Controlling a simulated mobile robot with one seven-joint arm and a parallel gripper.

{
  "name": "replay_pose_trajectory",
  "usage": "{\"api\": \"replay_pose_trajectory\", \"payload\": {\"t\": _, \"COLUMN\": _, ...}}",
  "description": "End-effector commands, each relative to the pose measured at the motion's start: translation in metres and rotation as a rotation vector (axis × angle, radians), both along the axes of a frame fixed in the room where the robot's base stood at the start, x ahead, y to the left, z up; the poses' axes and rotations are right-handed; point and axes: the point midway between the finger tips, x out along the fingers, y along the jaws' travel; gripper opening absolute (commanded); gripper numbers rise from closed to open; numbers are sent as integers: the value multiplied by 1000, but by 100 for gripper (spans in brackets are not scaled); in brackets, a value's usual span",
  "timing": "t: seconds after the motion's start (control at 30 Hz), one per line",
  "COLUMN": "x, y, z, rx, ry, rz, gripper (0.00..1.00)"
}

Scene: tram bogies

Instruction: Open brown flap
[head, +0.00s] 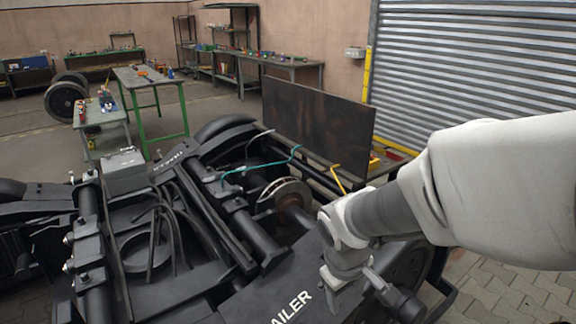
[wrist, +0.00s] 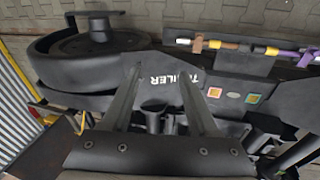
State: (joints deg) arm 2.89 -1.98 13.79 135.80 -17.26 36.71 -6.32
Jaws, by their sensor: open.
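A flat brown panel with dark, rust-like patches (head: 318,120) stands upright behind the black bogie in the head view. It is the flap-like brown thing I can see. A dark brown surface at the lower left of the wrist view (wrist: 38,158) may be part of it. My gripper (wrist: 160,80) is open in the wrist view, with its two fingers apart and nothing seen between them. It points over the black bogie (wrist: 158,78) by the white lettering. The arm reaches across the right of the head view, in front and to the right of the panel; the fingers are not clear there.
A teal hose (head: 262,165) and a yellow handle (head: 338,178) lie near the panel's foot. A grey shutter (head: 470,70) is behind on the right. Green-legged tables (head: 150,76) stand at the back left. Paved floor (head: 515,295) is free at the lower right.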

Motion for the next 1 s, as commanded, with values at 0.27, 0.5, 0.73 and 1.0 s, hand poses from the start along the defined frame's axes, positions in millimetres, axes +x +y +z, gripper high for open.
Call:
{"api": "replay_pose_trajectory", "payload": {"t": 0.27, "x": 17, "y": 38, "z": -124, "rx": 17, "ry": 152, "rz": 254, "gripper": 60}}
{"api": "replay_pose_trajectory", "payload": {"t": 0.5, "x": 13, "y": 69, "z": -195, "rx": 74, "ry": 229, "rz": 409, "gripper": 60}}
{"api": "replay_pose_trajectory", "payload": {"t": 0.73, "x": 11, "y": 80, "z": -218, "rx": 98, "ry": 248, "rz": 457, "gripper": 60}}
{"api": "replay_pose_trajectory", "payload": {"t": 1.0, "x": 10, "y": 80, "z": -263, "rx": 98, "ry": 250, "rz": 459, "gripper": 60}}
